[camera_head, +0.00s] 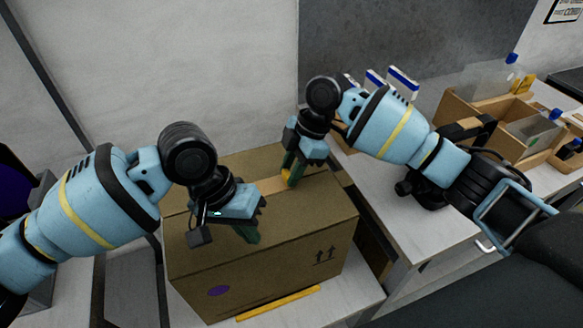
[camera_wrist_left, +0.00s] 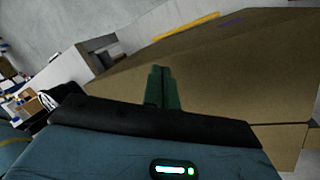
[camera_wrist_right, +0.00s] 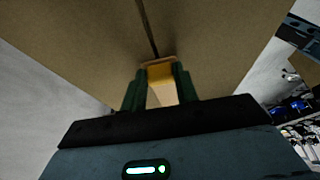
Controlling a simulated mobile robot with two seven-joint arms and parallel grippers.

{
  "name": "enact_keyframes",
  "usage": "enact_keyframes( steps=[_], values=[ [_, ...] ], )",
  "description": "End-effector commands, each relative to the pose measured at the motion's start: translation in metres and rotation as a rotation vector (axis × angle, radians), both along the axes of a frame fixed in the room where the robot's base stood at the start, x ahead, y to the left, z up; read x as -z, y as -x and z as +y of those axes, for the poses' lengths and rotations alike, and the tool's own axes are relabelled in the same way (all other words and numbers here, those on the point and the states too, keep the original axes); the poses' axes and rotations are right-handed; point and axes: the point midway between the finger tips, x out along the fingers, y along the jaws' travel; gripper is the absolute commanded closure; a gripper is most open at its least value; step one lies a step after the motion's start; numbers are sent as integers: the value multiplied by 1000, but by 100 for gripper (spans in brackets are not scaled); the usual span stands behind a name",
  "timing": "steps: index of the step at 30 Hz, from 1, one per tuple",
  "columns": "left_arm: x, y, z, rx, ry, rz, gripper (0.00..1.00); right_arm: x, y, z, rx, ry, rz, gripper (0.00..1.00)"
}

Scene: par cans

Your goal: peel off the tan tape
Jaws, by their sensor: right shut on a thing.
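A brown cardboard box (camera_head: 335,215) stands closed on a light surface. A strip of tan tape (camera_head: 268,187) lies along the middle of its top. My right gripper (camera_head: 292,172) is over the box top, shut on the tape's yellow end (camera_wrist_right: 160,72). In the right wrist view the tan tape (camera_wrist_right: 163,93) runs between the fingers, and a dark seam (camera_wrist_right: 148,28) shows bare beyond it. My left gripper (camera_head: 248,234) is at the box's near top edge, its green fingers (camera_wrist_left: 162,87) together and empty. Whether they touch the cardboard I cannot tell.
A yellow strip (camera_head: 278,303) lies along the box's front base. A purple mark (camera_head: 219,290) is on the front face. Wooden bins (camera_head: 490,125) stand on the white counter (camera_head: 400,200) at the right. A grey wall (camera_head: 170,70) is behind the box.

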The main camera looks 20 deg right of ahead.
Motion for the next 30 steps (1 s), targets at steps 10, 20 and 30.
enact_keyframes(
  steps=[10,20,30],
  values=[
    [-53,-39,72,-490,-303,-34,100,0,0,0,0,0,0,98],
    [-58,-49,86,-658,-350,-72,100,0,0,0,0,0,0,98],
    [-44,-49,86,-657,-350,-70,100,0,0,0,0,0,0,98]
  ],
)
